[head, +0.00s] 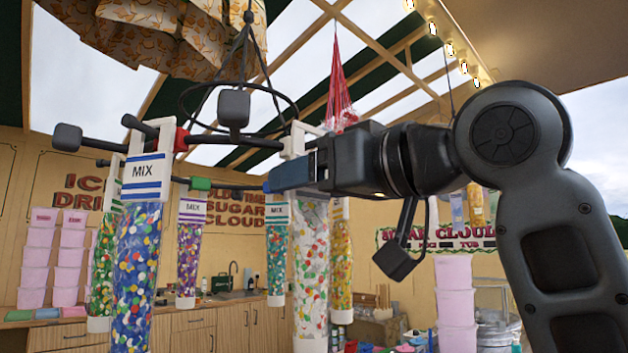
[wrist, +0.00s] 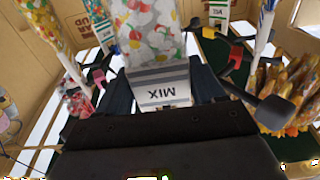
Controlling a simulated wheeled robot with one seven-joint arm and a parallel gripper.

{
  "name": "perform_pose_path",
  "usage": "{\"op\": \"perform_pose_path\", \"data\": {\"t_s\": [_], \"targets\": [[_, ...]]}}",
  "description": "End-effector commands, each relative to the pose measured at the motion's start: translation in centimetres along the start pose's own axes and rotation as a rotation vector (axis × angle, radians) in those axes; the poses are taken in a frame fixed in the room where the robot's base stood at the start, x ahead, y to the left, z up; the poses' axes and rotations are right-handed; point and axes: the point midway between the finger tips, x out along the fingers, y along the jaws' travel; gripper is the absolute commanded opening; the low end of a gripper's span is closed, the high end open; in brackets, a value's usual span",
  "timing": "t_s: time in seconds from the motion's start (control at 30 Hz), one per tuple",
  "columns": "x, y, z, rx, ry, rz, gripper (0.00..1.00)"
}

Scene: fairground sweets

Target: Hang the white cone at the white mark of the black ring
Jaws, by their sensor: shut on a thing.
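My gripper (head: 292,177) is shut on the white cone (head: 311,265), a clear tube of white confetti with red and green specks. It hangs upright below my fingers, its white hook rising above them near the ring's bars. I cannot tell whether the hook touches a bar. The wrist view shows its grey-striped MIX label (wrist: 160,88) between my fingers. The black ring (head: 234,105) hangs from cords, with black arms and blunt ends. A red mark (head: 181,140) and a green mark (head: 200,184) show on it. I cannot pick out the white mark.
A blue cone (head: 138,270) hangs nearest at left, with a green cone (head: 103,265) behind. A purple cone (head: 188,250), a teal-labelled cone (head: 277,245) and an orange cone (head: 342,250) hang further back. A red net (head: 340,90) hangs behind my gripper. Pink tubs stand below.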

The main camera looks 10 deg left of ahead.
Motion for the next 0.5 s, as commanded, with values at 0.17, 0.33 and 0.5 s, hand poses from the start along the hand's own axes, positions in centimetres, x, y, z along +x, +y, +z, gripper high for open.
{"op": "perform_pose_path", "data": {"t_s": [0.17,0.33,0.5], "targets": [[-0.02,-0.01,0.12,0.000,0.001,0.000,0.41],[-0.02,-0.02,0.41,0.000,0.001,0.000,0.41],[-0.03,-0.03,0.67,0.000,0.001,0.000,0.41]]}}
